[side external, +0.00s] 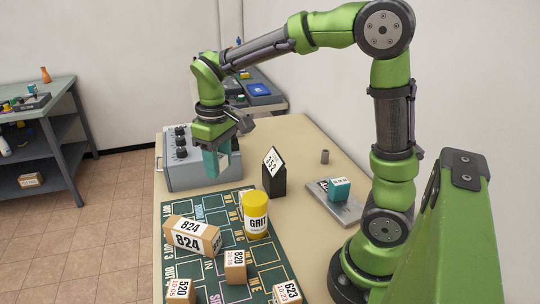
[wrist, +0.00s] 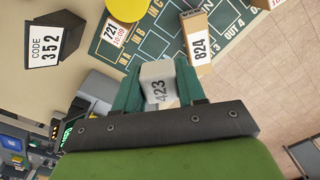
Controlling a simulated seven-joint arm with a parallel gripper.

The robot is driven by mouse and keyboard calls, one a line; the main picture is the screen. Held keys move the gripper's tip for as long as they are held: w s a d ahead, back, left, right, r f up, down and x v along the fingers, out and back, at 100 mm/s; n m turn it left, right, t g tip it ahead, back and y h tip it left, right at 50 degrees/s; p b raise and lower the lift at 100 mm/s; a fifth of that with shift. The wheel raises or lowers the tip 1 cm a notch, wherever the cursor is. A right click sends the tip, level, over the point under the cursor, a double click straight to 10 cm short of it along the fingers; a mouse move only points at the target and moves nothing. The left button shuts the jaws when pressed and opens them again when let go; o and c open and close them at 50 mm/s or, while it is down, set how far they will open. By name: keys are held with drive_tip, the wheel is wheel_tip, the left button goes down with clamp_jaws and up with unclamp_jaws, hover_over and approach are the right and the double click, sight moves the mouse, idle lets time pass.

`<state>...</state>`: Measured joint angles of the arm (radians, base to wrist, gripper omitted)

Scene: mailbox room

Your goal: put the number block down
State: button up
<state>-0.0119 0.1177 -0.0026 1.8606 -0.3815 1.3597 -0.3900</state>
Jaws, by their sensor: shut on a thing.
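My gripper (side external: 217,164) is above the table, beside the front of the grey knobbed box and past the far edge of the mat. In the wrist view, its teal fingers (wrist: 158,78) are shut on a pale grey number block (wrist: 157,68) marked 423. The block sits between the fingers; in the side view I cannot make it out from the fingers. The dark green printed mat (side external: 206,266) lies below and nearer the side camera, clear of the gripper.
The grey knobbed box (side external: 187,176) stands close by. On the mat are the 824 box (side external: 192,236), a yellow GRIT can (side external: 256,215) and several smaller number blocks. A black stand with a 352 card (side external: 273,178) and a teal block on a plate (side external: 339,189) stand rightward.

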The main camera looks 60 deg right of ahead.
drive_tip(key=s+a+f+n, duration=0.3)
drive_tip(key=s+f, duration=0.1)
drive_tip(key=s, duration=0.3)
drive_tip(key=n, duration=0.6)
hover_over(267, 260)
drive_tip(key=shift+f, duration=6.5)
drive_tip(key=shift+f, duration=0.1)
drive_tip(key=shift+f, duration=0.4)
drive_tip(key=shift+f, duration=0.1)
drive_tip(key=o, duration=1)
